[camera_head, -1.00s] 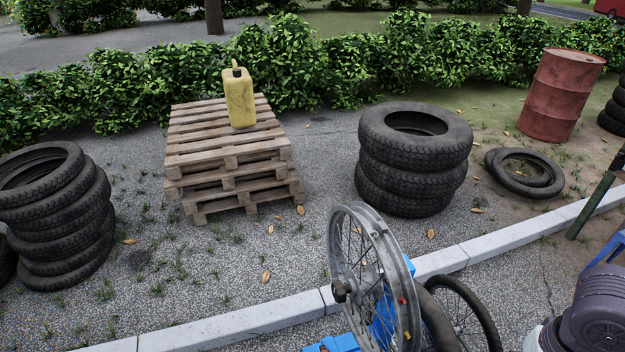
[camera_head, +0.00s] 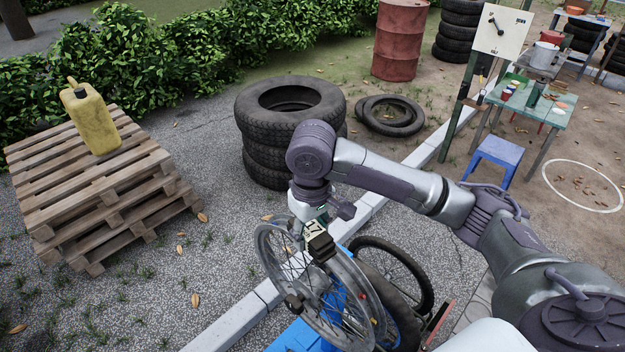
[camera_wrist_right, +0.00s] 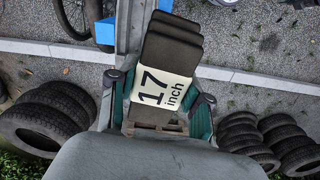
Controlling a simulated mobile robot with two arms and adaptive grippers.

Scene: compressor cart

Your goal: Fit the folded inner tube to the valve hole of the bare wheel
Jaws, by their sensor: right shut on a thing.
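The bare wheel (camera_head: 372,302), a silver spoked rim with no tyre, is held upright at a tilt on a blue stand (camera_head: 300,338) at the bottom middle of the head view. My right gripper (camera_head: 314,224) is over the wheel's upper rim, shut on the folded inner tube (camera_head: 322,247). The tube is a black folded bundle with a white "17 inch" band. It fills the middle of the right wrist view (camera_wrist_right: 172,52), between the green-sided fingers, beside a grey upright band that looks like the rim. I cannot make out the valve hole or whether tube and rim touch. My left gripper is out of view.
A tyred wheel (camera_head: 425,275) stands close behind the bare wheel. A kerb (camera_head: 245,318) runs diagonally past the stand. Stacked tyres (camera_head: 262,165), a pallet pile (camera_head: 110,200) with a yellow can, and a green table (camera_head: 535,110) with a blue stool (camera_head: 497,155) stand farther off.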

